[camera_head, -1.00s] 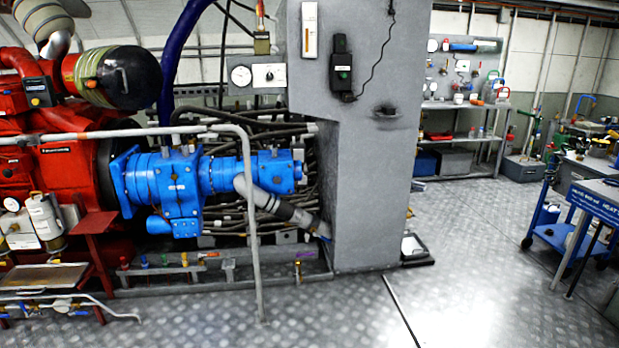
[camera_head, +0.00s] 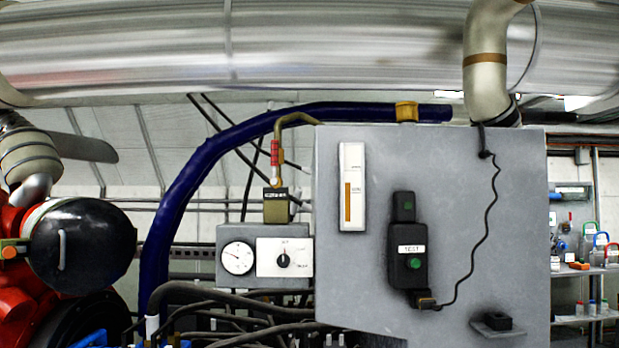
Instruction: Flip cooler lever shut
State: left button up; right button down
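A small lever with a red grip (camera_head: 275,153) stands upright above a brass-coloured valve block (camera_head: 276,211), just left of the large grey cabinet. A dark label on the block is too small to read surely, so I cannot confirm that this is the cooler lever. A bent brass pipe (camera_head: 296,118) runs from beside the lever over to the cabinet top. Neither of my grippers shows in the head view.
A panel with a gauge (camera_head: 237,258) and a rotary knob (camera_head: 283,261) sits below the valve. The grey cabinet (camera_head: 455,200) carries a black TEST box (camera_head: 408,240). A thick blue hose (camera_head: 175,205) arches behind. Red machinery (camera_head: 25,300) is at lower left.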

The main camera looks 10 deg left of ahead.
aim_at(275, 144)
jog(key=i, duration=0.95)
jog(key=u, duration=0.35)
